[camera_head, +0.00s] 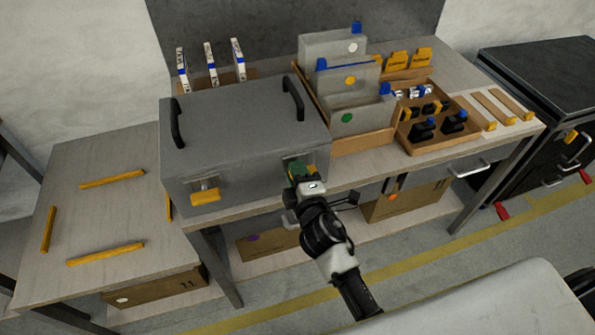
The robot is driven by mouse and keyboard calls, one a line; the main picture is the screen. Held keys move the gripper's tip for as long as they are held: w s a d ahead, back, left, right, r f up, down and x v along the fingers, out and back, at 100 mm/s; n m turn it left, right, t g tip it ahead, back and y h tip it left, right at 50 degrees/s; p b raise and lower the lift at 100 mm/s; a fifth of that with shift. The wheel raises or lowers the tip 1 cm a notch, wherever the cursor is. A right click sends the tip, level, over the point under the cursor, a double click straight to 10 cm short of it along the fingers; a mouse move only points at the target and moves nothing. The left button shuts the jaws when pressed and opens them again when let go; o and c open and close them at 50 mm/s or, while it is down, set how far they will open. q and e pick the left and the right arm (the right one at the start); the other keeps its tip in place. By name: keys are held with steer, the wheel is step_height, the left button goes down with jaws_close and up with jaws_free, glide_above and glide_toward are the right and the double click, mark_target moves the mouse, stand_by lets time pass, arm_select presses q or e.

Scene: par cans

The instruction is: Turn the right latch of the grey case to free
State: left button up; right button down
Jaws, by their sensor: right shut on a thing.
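The grey case (245,140) stands shut on the workbench, with two black handles on its lid. Its left latch (205,194) is yellow and shows on the front face. The right latch (296,168) is at the front right of the case, with a green part showing; my right gripper hides most of it, so I cannot tell its angle. My right gripper (302,180) is at this latch, shut on it, with the arm coming up from below. My left gripper is not in view.
Right of the case stand grey boxes (335,47) in a wooden tray and a divided wooden tray (427,137) with black items. A lower table (105,205) with yellow strips is at left. A black cabinet (545,75) stands at right. Cartons (268,243) sit under the bench.

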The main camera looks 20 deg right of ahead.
steer(key=shift+f+n, duration=0.2)
steer(key=shift+n, duration=0.9)
steer(key=c, duration=1.1)
jaws_free()
steer(key=shift+s+d+b, duration=0.15)
steer(key=shift+s+b, duration=1.15)
steer(key=shift+s, duration=4.1)
steer(key=shift+f, duration=0.1)
